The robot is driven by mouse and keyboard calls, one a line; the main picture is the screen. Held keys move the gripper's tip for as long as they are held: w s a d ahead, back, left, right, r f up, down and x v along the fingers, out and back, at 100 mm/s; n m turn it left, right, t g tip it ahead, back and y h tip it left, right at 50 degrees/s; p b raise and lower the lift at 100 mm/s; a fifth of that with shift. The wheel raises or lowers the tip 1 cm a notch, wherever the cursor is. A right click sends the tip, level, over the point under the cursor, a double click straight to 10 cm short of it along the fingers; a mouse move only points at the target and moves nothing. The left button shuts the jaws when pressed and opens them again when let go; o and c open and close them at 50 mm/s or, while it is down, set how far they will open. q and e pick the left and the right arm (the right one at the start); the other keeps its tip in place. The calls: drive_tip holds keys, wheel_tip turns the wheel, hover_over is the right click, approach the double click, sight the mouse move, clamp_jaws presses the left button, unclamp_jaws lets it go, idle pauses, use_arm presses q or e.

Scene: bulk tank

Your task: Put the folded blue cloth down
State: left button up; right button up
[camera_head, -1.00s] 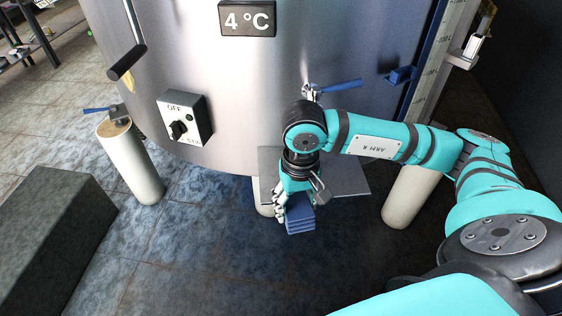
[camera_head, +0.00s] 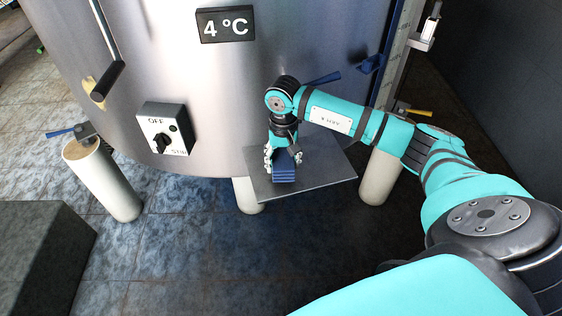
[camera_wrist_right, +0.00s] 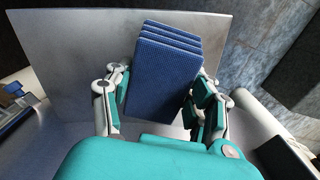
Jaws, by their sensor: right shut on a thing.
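The folded blue cloth (camera_head: 284,170) is a small stack of blue layers at the end of my right arm. My right gripper (camera_head: 283,158) is shut on it. The cloth is over the grey metal shelf (camera_head: 325,176) at the front of the tank; whether it touches the shelf I cannot tell. In the right wrist view the cloth (camera_wrist_right: 162,65) lies between the two fingers of my right gripper (camera_wrist_right: 160,98), with the shelf plate (camera_wrist_right: 70,50) behind it. My left gripper is not in view.
The steel tank (camera_head: 220,90) stands behind the shelf, with a 4 °C display (camera_head: 226,25) and a switch box (camera_head: 166,130). Blue-handled valves are near. White legs (camera_head: 110,185) stand on the floor. A dark block (camera_head: 45,255) is at lower left. The shelf's right part is bare.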

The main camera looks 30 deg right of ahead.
sight(281, 164)
drive_tip(key=shift+w+d, duration=0.2)
drive_tip(key=shift+w, duration=0.5)
wheel_tip(281, 164, down, 3)
drive_tip(key=shift+w+f+p, duration=0.1)
drive_tip(key=shift+f+p, duration=0.05)
drive_tip(key=shift+p, duration=0.5)
drive_tip(key=shift+f, duration=0.2)
drive_tip(key=shift+f+b, duration=0.2)
drive_tip(key=shift+b, duration=0.1)
drive_tip(key=o, duration=1)
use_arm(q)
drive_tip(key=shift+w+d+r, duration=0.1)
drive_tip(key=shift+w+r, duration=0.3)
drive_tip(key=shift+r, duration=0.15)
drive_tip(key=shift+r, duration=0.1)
use_arm(e)
drive_tip(key=shift+r, duration=0.1)
